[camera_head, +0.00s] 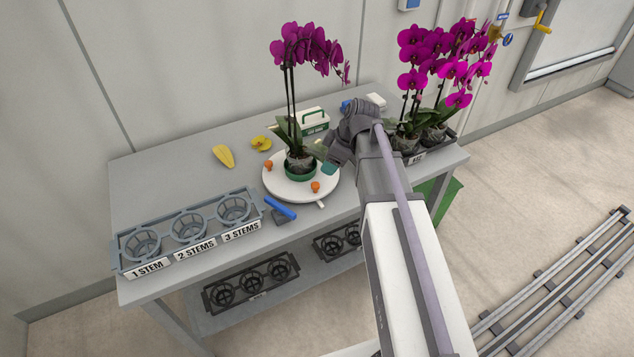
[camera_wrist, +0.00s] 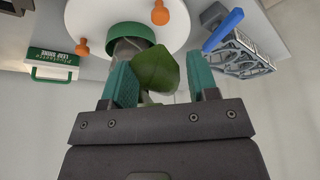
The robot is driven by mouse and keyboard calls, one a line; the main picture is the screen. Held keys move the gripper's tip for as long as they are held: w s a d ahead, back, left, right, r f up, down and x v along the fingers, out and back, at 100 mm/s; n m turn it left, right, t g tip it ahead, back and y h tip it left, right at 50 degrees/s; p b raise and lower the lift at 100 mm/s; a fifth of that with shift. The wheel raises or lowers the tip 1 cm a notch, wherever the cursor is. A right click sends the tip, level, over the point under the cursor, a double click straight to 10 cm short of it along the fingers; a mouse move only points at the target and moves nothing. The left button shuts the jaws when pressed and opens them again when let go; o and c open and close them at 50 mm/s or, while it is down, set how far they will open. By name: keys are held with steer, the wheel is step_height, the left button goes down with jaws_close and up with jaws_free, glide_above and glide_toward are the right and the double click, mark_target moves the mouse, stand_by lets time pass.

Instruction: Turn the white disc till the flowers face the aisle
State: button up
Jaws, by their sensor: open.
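The white disc (camera_head: 283,189) lies on the grey bench, with small orange knobs (camera_head: 315,187) standing on its rim. A green pot holder (camera_head: 300,173) at its middle bears a potted orchid whose purple flowers (camera_head: 306,50) arch to the right in the head view. My gripper (camera_head: 328,161) is at the disc's right side, close to the orchid's leaves. In the wrist view, my teal fingers (camera_wrist: 163,84) are apart, with a green leaf (camera_wrist: 155,69) showing between them. The disc (camera_wrist: 105,22) and an orange knob (camera_wrist: 160,13) lie beyond the fingertips. I cannot tell whether the leaf touches a finger.
A rack labelled by stems (camera_head: 190,229) stands at the front left, near a blue-handled tool (camera_head: 280,207). A green-and-white box (camera_head: 313,121) is behind the disc. More purple orchids (camera_head: 440,60) stand at the right.

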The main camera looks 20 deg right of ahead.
mark_target(316, 184)
steer(key=b+x, duration=1)
steer(key=x, duration=0.1)
steer(key=shift+d+f, duration=0.1)
steer(key=shift+c, duration=0.3)
jaws_close()
